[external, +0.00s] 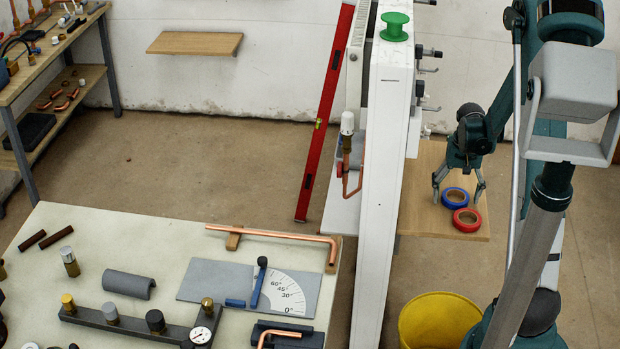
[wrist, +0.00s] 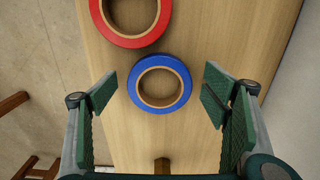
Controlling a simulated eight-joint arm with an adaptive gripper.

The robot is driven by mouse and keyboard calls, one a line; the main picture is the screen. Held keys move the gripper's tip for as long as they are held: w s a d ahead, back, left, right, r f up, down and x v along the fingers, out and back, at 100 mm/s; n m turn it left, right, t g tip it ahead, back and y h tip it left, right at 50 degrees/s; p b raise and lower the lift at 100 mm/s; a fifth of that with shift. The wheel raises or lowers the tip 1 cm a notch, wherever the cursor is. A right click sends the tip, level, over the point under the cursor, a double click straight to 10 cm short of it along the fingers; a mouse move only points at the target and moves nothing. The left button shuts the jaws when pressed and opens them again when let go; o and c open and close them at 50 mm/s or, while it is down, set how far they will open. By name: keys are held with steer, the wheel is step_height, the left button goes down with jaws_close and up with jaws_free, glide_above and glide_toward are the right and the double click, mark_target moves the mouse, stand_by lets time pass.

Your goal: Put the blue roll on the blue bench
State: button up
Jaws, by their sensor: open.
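The blue roll (external: 456,206) is a ring of blue tape lying flat on a wooden board (external: 415,213). It also shows in the wrist view (wrist: 184,94), between the two fingers. My gripper (external: 459,190) is open over the blue roll, with one finger to each side of it in the wrist view (wrist: 158,91). Neither finger appears to touch the roll; the exact height above the board is hard to tell. No bench that is clearly blue can be made out. A pale-topped workbench (external: 130,228) stands at the left front.
A red roll (external: 467,225) lies on the board close beside the blue one, also in the wrist view (wrist: 127,41). A white panel (external: 379,180) stands between the board and the workbench, with a green spool (external: 394,27) on top. A yellow bucket (external: 440,318) is below.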

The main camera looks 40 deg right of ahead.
steer(key=shift+c, duration=0.6)
steer(key=c, duration=0.9)
steer(key=shift+r, duration=0.1)
steer(key=shift+r+p, duration=0.65)
steer(key=shift+r, duration=4.3)
